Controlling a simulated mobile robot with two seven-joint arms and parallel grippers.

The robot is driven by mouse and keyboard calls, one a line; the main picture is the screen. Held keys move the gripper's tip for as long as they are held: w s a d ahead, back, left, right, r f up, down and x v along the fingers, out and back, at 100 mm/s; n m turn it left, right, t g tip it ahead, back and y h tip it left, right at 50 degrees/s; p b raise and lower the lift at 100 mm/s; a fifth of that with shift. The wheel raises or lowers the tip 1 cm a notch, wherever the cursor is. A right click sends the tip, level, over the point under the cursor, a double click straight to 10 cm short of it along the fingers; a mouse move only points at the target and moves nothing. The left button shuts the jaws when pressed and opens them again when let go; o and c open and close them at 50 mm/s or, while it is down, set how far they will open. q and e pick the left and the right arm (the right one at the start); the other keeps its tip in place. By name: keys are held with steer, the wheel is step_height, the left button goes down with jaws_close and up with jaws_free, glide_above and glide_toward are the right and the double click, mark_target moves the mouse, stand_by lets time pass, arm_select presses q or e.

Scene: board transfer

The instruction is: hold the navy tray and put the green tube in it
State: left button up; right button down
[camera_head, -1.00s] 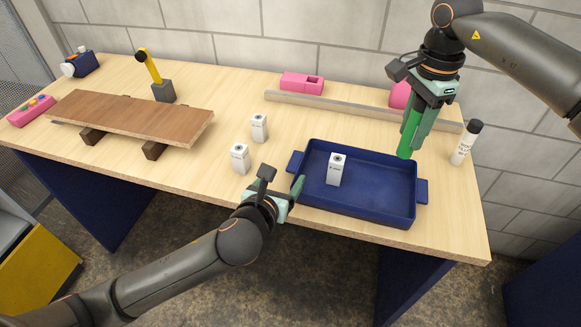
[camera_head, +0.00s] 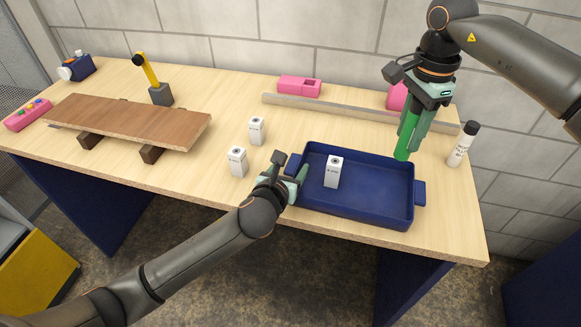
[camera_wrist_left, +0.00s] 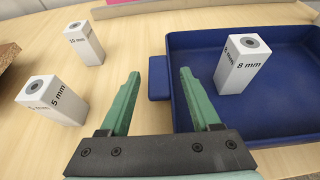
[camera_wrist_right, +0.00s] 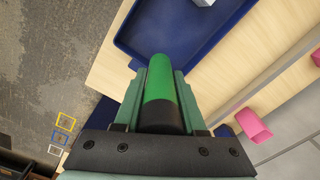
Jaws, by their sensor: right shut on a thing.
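The navy tray (camera_head: 355,215) lies on the table's right half and holds a white box marked 8 mm (camera_head: 333,171). My left gripper (camera_head: 289,170) is open at the tray's left handle. In the left wrist view the handle (camera_wrist_left: 159,80) shows between and just beyond the two spread fingers (camera_wrist_left: 160,78); I cannot tell whether they touch it. My right gripper (camera_head: 412,122) is shut on the green tube (camera_head: 404,148) and holds it upright above the tray's far right edge. In the right wrist view the tube (camera_wrist_right: 160,78) sits between the fingers, its dark end nearest the gripper.
White boxes (camera_head: 237,161) (camera_head: 257,130) stand left of the tray. A white bottle with a black cap (camera_head: 461,146) stands right of my right gripper. A grey rail (camera_head: 350,110) and pink blocks (camera_head: 299,86) lie behind. A brown board (camera_head: 130,122) rests on blocks at left.

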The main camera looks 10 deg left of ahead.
arm_select(q)
jaws_close()
stand_by(0.4)
arm_select(e)
step_height(320, 180, down, 3)
steer(key=s, duration=0.3)
glide_above(385, 205)
step_height(385, 205, down, 5)
steer(key=shift+f, duration=2.35)
